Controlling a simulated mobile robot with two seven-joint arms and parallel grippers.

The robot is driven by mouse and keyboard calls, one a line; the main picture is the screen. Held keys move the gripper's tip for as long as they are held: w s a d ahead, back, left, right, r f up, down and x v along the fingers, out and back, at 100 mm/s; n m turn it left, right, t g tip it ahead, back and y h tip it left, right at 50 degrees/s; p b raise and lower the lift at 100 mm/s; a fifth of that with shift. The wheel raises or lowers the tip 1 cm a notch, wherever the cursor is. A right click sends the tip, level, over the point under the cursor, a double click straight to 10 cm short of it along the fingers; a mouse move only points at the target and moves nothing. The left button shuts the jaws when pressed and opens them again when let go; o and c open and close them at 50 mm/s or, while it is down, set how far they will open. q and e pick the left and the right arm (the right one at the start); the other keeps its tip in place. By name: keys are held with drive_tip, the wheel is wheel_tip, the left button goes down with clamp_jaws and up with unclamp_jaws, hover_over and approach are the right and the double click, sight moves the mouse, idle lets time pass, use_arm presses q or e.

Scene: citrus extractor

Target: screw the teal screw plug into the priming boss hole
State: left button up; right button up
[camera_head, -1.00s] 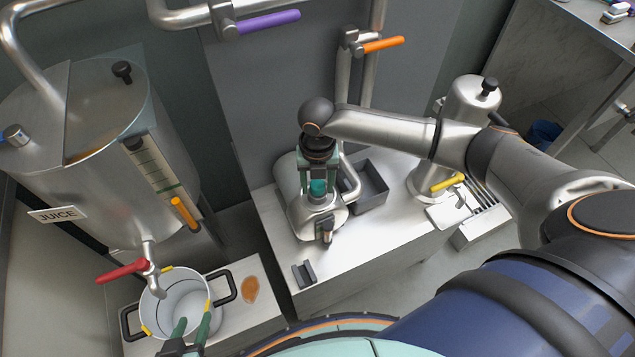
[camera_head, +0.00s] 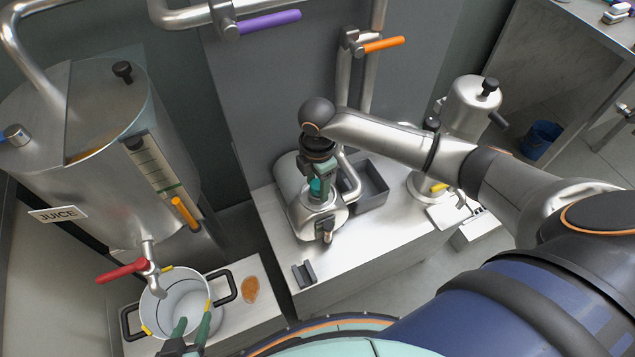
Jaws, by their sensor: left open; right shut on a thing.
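The teal screw plug (camera_head: 315,185) is partly hidden between the fingers of my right gripper (camera_head: 321,189), which is shut on it. It sits upright at the top of the metal priming boss (camera_head: 318,203) on the steel pump body (camera_head: 303,222). The hole itself is hidden, so I cannot tell how deep the plug is. My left gripper (camera_head: 190,334) is open and empty at the bottom left, its green fingers over the near rim of the white pot.
The white pot (camera_head: 160,325) stands under the juice tank (camera_head: 105,165) and its red-handled tap (camera_head: 122,271). A grey bin (camera_head: 374,200) and a small dark bracket (camera_head: 304,274) are on the bench beside the pump.

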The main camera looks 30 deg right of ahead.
drive_tip(key=o, duration=0.6)
drive_tip(key=shift+c, duration=0.2)
drive_tip(key=n, duration=1.2)
